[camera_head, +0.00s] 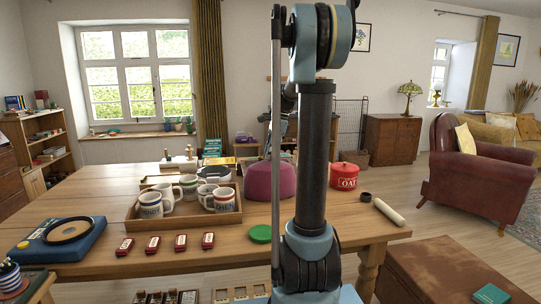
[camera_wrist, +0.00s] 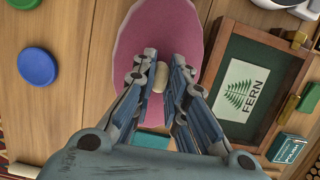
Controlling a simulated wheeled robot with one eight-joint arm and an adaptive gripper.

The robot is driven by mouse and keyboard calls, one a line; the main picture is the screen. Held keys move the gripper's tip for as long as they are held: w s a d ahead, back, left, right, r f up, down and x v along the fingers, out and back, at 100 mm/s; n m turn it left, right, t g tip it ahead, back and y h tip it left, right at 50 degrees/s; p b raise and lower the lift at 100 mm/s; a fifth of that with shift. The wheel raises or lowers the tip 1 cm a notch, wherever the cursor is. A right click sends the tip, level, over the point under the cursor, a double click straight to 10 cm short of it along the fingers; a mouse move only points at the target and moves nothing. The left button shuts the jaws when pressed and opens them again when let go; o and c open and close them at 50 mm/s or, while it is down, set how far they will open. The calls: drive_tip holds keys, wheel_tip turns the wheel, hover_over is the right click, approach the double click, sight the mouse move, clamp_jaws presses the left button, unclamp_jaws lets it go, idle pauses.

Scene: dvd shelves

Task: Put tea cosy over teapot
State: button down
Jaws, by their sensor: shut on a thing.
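The tea cosy is a pink-magenta dome (camera_head: 262,180) at the back middle of the table, partly behind my arm. In the wrist view the cosy (camera_wrist: 160,25) lies below my fingers, with a small cream knob (camera_wrist: 160,77) on it. My gripper (camera_wrist: 161,72) is closed with its fingertips on either side of this knob. In the head view the gripper is mostly hidden behind my arm. I cannot make out a teapot in either view, and what is under the cosy is hidden.
A wooden tray (camera_head: 180,221) with several striped mugs stands left of the cosy. A red tin (camera_head: 349,174) and a rolling pin (camera_head: 389,212) are to the right. A green lid (camera_head: 260,233) lies in front. The wrist view shows a framed FERN box (camera_wrist: 243,90) and a blue disc (camera_wrist: 38,67).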

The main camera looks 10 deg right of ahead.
drive_tip(key=c, duration=1.5)
unclamp_jaws()
drive_tip(key=shift+c, duration=0.2)
drive_tip(key=v, duration=1.2)
